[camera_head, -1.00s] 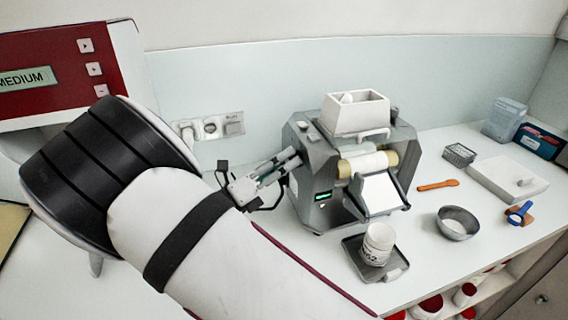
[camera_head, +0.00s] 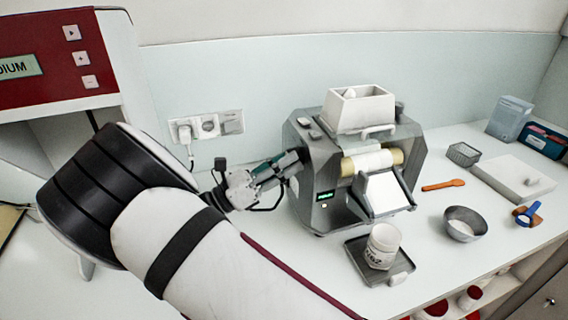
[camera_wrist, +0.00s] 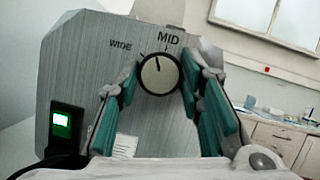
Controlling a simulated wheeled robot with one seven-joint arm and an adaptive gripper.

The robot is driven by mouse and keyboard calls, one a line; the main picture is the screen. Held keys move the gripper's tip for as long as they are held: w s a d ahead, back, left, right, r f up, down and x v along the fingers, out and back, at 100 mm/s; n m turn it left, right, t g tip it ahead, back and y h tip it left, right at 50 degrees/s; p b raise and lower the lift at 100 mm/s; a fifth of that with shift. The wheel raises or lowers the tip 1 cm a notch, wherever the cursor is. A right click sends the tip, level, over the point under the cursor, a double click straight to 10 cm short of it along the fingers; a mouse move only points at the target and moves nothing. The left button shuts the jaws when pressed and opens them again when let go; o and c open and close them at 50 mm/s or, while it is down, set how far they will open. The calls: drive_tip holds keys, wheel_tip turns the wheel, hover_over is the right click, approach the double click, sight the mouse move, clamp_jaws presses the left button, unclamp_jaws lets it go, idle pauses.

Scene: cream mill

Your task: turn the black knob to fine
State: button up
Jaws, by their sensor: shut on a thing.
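The mill (camera_head: 330,212) stands on the counter, with the knob on its left side. In the wrist view the black knob (camera_wrist: 160,74) has a dark rim and a pale face. Its dark pointer line points up and slightly left, between the printed "WIDE" and "MID" labels and nearer "MID". No "fine" label is readable; the right finger covers part of the panel beside the knob. My gripper (camera_wrist: 159,76) has its green-padded fingers on either side of the knob and is shut on it. In the head view my gripper (camera_head: 274,172) reaches the mill's left side, and the knob is hidden.
A white jar (camera_head: 382,248) stands on a dark tray (camera_head: 362,270) before the mill. A metal bowl (camera_head: 462,226), orange spoon (camera_head: 443,185) and white board (camera_head: 500,178) lie to the right. A red panel (camera_head: 40,55) reading "...DIUM" is at upper left. Wall sockets (camera_head: 208,126) are behind.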

drive_tip(key=m+g+b, duration=0.1)
drive_tip(key=m+g, duration=0.1)
drive_tip(key=m, duration=0.3)
drive_tip(key=m+g+b, duration=0.1)
drive_tip(key=m+g, duration=0.2)
drive_tip(key=m, duration=0.2)
drive_tip(key=m+g+b, duration=0.1)
drive_tip(key=m+g, duration=0.1)
drive_tip(key=m, duration=0.3)
drive_tip(key=shift+w+a+g+h, duration=0.1)
drive_tip(key=shift+w+g+h, duration=0.15)
drive_tip(key=shift+g+h, duration=0.05)
drive_tip(key=o, duration=1.2)
drive_tip(key=shift+c, duration=0.2)
drive_tip(key=shift+r, duration=0.1)
wheel_tip(320, 180, up, 10)
